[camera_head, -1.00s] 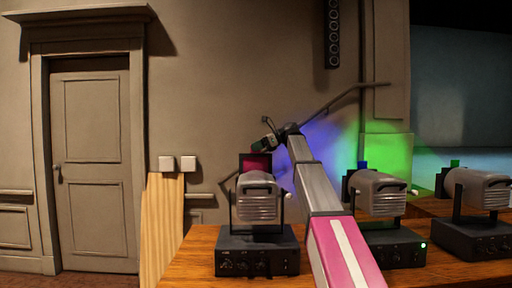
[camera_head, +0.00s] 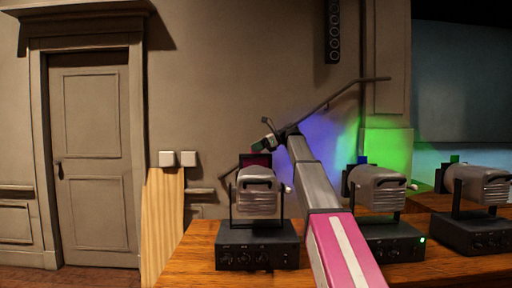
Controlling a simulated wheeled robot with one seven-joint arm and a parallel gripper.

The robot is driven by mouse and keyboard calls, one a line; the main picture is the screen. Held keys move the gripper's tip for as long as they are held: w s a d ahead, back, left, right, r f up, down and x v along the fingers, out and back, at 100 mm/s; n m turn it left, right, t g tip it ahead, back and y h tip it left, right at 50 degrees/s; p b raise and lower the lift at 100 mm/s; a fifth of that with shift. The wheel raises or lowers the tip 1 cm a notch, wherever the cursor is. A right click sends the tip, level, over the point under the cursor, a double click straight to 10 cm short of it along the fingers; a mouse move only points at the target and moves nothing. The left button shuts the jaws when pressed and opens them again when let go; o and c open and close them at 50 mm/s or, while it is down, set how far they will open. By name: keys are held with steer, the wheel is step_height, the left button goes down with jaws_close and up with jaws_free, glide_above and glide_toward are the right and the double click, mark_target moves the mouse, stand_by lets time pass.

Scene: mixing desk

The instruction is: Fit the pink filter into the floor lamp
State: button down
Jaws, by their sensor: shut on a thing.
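The pink filter (camera_head: 256,158) shows as a dark magenta panel just above and behind the left lamp (camera_head: 257,183). Its lower part is hidden behind that lamp's housing. My gripper (camera_head: 267,145) is at the filter's top edge, shut on it; the fingertips are small and dark here. The left lamp is a grey ribbed housing in a yoke on a black base. Whether the filter touches the lamp or sits in a slot, I cannot tell. Similar lamps stand at the middle (camera_head: 376,190) and at the right (camera_head: 480,188). No label tells which is the floor lamp.
The lamps stand on a wooden desk (camera_head: 196,255). My arm reaches across between the left and middle lamps. A thin dark rod (camera_head: 345,92) slants behind my gripper. Blue and green light falls on the back wall. A door (camera_head: 92,160) is at left.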

steer(key=shift+f, duration=2.45)
steer(key=c, duration=1.1)
jaws_free()
glide_toward(256, 158)
steer(key=shift+w+d+r, duration=0.3)
steer(key=shift+d, duration=0.05)
